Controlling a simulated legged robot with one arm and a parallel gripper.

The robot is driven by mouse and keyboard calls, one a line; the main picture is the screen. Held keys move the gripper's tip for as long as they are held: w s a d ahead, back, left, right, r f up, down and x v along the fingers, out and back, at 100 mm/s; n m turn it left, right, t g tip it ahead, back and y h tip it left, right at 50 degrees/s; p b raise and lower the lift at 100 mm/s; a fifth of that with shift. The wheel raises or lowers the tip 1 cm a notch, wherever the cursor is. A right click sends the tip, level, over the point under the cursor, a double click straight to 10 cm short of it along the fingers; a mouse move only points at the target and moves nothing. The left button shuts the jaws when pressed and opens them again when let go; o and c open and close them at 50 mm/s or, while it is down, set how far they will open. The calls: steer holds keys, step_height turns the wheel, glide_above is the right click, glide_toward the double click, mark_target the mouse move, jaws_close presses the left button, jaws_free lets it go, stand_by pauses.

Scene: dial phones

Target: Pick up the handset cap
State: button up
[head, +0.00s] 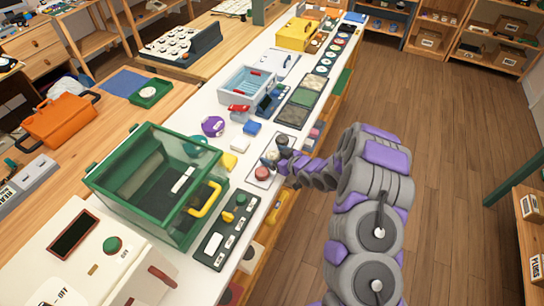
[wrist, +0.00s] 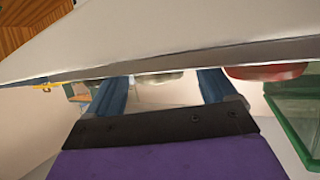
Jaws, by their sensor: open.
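My gripper (head: 277,160) is low over the white bench top, beside a light panel (head: 252,181) that carries a round red cap (head: 263,173). In the wrist view my gripper (wrist: 162,90) has its two blue fingers apart. A grey round piece (wrist: 160,78) shows in the gap between them, not visibly gripped. The red cap also shows in the wrist view (wrist: 266,71), just right of the right finger. A dark upright piece (head: 283,142) stands just behind my gripper. I cannot tell for certain which round piece is the handset cap.
A green glass-sided box (head: 150,190) with a yellow handle stands left of my gripper, and it shows in the wrist view (wrist: 295,115). A switch panel (head: 227,232) lies in front. Wooden floor (head: 440,160) is clear at right.

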steer(key=c, duration=1.1)
step_height(320, 180, up, 10)
steer(key=p, duration=0.3)
steer(key=s+d+r+m+t+h, duration=0.1)
steer(key=d+r+m+t+h, duration=0.1)
steer(key=d+r+m+h, duration=0.6)
steer(key=s+d+r+m+t+h, duration=0.2)
steer(key=d+r+t, duration=0.15)
steer(key=d, duration=0.85)
steer(key=n+g+y, duration=0.6)
steer(key=n+y, duration=0.4)
glide_above(275, 156)
steer(key=shift+t, duration=0.25)
step_height(275, 156, down, 12)
steer(key=shift+r, duration=0.25)
